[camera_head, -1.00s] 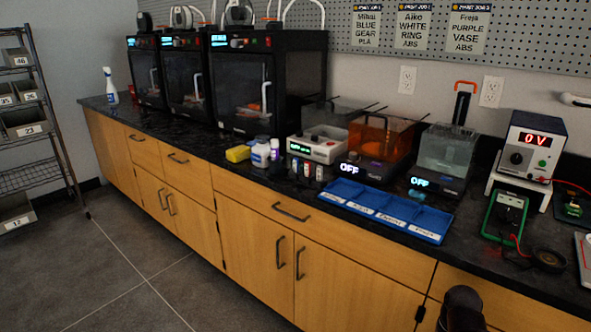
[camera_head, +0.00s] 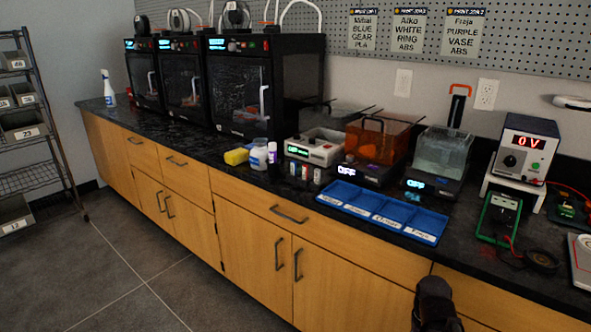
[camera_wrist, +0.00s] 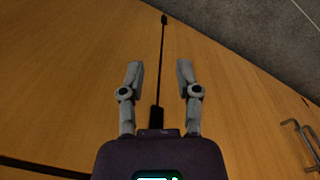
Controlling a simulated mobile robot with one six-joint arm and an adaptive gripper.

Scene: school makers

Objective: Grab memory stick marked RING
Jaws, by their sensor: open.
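Several small memory sticks (camera_head: 305,172) stand in a short row on the dark counter, in front of a white machine and left of the blue tray. Their markings are too small to read, so I cannot tell which one says RING. My gripper (camera_wrist: 158,78) is open and empty in the wrist view, its two grey fingers apart in front of the wooden cabinet doors. In the head view a dark part of my arm (camera_head: 434,305) shows at the bottom right, below the counter edge and well away from the sticks.
A blue compartment tray (camera_head: 425,237) with labels lies right of the sticks. Black printers (camera_head: 262,82) line the back. The floor (camera_head: 125,265) before the cabinets is clear.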

